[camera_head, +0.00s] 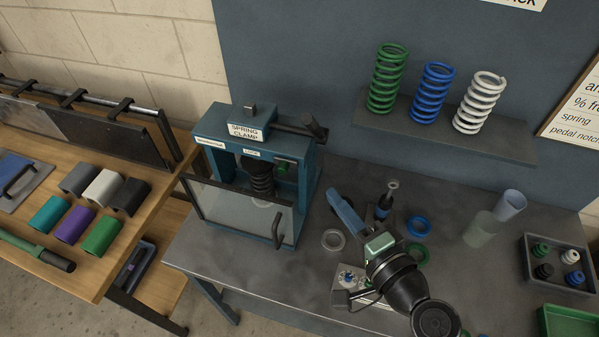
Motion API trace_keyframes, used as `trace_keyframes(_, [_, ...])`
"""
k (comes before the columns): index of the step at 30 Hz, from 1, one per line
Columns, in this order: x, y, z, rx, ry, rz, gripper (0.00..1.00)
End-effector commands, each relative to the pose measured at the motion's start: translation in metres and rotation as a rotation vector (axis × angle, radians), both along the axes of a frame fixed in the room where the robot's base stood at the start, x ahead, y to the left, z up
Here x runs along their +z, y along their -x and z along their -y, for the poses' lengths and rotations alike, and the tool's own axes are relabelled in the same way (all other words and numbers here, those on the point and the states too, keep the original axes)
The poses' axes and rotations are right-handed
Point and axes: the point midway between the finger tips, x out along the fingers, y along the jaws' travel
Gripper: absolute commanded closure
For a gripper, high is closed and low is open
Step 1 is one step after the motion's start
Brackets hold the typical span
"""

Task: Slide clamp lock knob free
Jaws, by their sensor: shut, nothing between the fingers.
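The blue spring clamp (210,135) stands at the left end of the grey bench, with a dark coil inside. A small green piece, which looks like the lock knob (283,168), sits at the right of its front beside a "LOCK" label (251,153). The slot around it is too small to make out. A clear guard panel (240,207) with a dark handle (278,230) covers the lower front. My gripper (336,197) appears as a narrow blue end on my arm, right of the clamp. It is shut and empty, apart from the knob.
A dark lever (315,127) juts right from the clamp's top. A dark upright part (384,205) stands close to my gripper. Rings (333,240), a small dial box (350,280) and clear cups (508,206) are on the bench. A shelf (450,130) holds three springs.

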Motion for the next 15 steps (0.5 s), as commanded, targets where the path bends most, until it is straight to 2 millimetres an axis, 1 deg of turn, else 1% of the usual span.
trace_keyframes(1, [0.002,-0.01,-0.006,0.004,0.0,-0.001,1.0])
trace_keyframes(3, [0.001,-0.025,-0.013,0.004,-0.002,0.001,1.0])
trace_keyframes(8, [-0.004,-0.054,-0.028,0.003,0.0,-0.001,1.0])
trace_keyframes(12, [-0.009,-0.06,-0.049,0.004,0.0,-0.003,1.0])
trace_keyframes(15, [-0.012,-0.063,-0.057,0.002,0.001,-0.001,1.0])
